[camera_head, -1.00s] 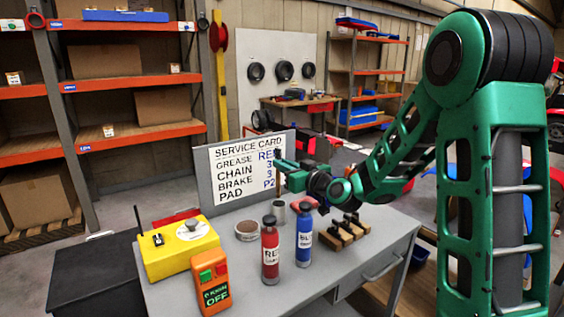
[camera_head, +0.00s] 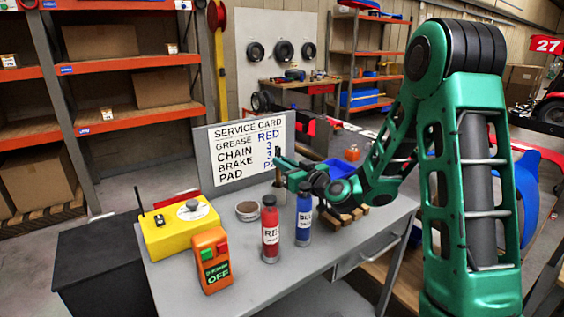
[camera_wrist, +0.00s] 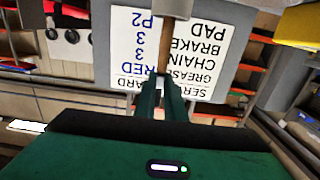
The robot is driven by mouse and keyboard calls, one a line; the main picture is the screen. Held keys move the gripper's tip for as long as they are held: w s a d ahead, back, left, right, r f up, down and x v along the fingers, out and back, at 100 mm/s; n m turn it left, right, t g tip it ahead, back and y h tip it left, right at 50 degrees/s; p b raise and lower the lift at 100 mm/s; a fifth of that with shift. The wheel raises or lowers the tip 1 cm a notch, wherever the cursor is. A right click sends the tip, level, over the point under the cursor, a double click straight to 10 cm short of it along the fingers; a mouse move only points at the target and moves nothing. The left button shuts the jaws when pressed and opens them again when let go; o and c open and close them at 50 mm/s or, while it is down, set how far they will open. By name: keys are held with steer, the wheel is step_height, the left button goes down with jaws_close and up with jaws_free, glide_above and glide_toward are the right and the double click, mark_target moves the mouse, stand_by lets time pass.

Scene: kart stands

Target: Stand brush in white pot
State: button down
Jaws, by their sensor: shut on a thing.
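My gripper (camera_head: 283,172) is shut on the brush (camera_wrist: 165,52), whose thin brown handle runs between the fingers. In the head view the handle stands roughly upright, with a dark end above the fingers. The small grey-white pot (camera_head: 280,189) stands on the grey table just below my gripper, behind the bottles. In the wrist view, which is upside down, the pot (camera_wrist: 178,8) is at the top edge and the brush meets its rim. The brush's lower end is hidden; I cannot tell for sure whether it is inside the pot.
A red bottle (camera_head: 270,228) and a blue bottle (camera_head: 304,217) stand in front of the pot. A round tin (camera_head: 247,211), a yellow box (camera_head: 178,228) and an orange switch box (camera_head: 211,259) are to the left. The service card board (camera_head: 207,180) rises behind. Wooden blocks (camera_head: 345,217) lie right.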

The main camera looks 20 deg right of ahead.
stand_by(0.3)
steer(key=c, duration=1.7)
jaws_free()
steer(key=shift+c, duration=0.2)
